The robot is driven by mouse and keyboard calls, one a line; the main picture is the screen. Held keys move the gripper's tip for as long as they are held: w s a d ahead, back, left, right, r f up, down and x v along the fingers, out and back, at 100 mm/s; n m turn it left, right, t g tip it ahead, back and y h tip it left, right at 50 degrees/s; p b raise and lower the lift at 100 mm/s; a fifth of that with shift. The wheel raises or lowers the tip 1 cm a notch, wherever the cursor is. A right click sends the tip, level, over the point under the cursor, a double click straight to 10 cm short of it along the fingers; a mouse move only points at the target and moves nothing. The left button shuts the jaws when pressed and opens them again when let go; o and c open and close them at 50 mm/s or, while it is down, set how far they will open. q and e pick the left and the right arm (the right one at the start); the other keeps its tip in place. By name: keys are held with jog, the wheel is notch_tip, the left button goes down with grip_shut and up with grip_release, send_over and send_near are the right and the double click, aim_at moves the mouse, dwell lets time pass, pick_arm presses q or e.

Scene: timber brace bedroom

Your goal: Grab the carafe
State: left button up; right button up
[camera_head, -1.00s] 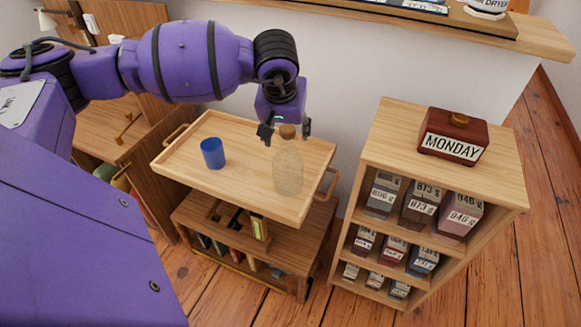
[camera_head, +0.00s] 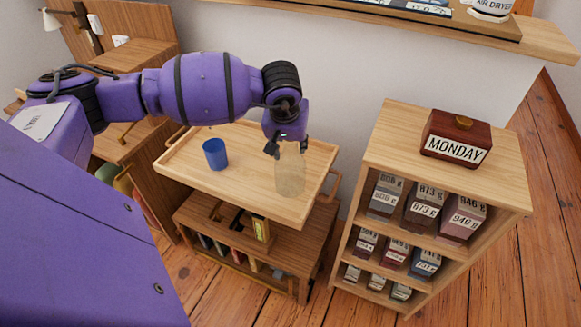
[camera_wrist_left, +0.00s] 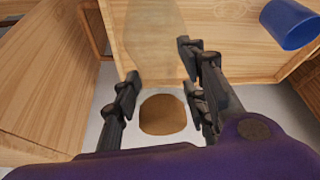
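The carafe (camera_head: 290,174) is a clear glass bottle standing upright on the wooden tray top (camera_head: 235,185) of a cart, near its right end. My left gripper (camera_head: 287,149) is over the carafe's neck from above, fingers open. In the left wrist view, the round brown cork stopper (camera_wrist_left: 163,114) shows between the spread fingers of the gripper (camera_wrist_left: 160,65), with a gap at each side. The carafe's pale see-through body (camera_wrist_left: 155,40) extends beyond the fingertips. In the head view the gripper hides the stopper. My right gripper is in neither view.
A blue cup (camera_head: 215,154) stands left of the carafe on the tray; it also shows in the left wrist view (camera_wrist_left: 290,24). A wooden shelf unit (camera_head: 383,150) with labelled boxes and a MONDAY block (camera_head: 456,139) stands right. A white wall (camera_head: 350,75) is behind.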

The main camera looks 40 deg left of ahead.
pick_arm(q)
grip_shut()
jog(key=shift+w+d+r, duration=0.1)
